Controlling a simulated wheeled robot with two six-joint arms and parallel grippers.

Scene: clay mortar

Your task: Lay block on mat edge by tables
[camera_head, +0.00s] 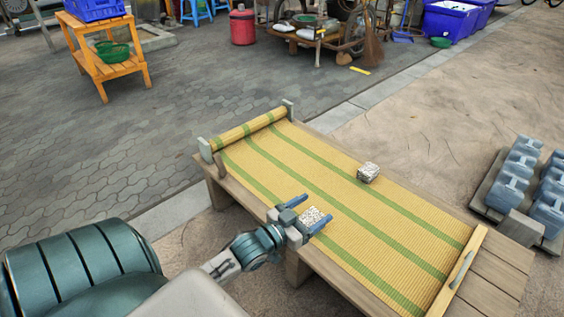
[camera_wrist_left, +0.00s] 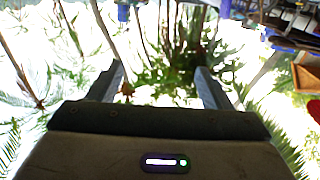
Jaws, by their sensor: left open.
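A yellow woven mat (camera_head: 350,210) with green stripes lies on a low wooden table (camera_head: 512,258), with a rolled end at the far left and a wooden bar at the near right. One speckled whitish block (camera_head: 368,172) sits on the mat near its far long edge. A second speckled block (camera_head: 312,215) shows between the fingers of my left gripper (camera_head: 319,206) in the head view. The left gripper is open over the mat's near side. In the left wrist view, the open fingers (camera_wrist_left: 160,82) have no block visible between them. My right gripper is not in view.
Grey-blue jugs (camera_head: 518,175) stand on a pallet at the right. An orange stand (camera_head: 105,65) with a green basket is at the far left. A red canister (camera_head: 243,26) and a cart stand at the back.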

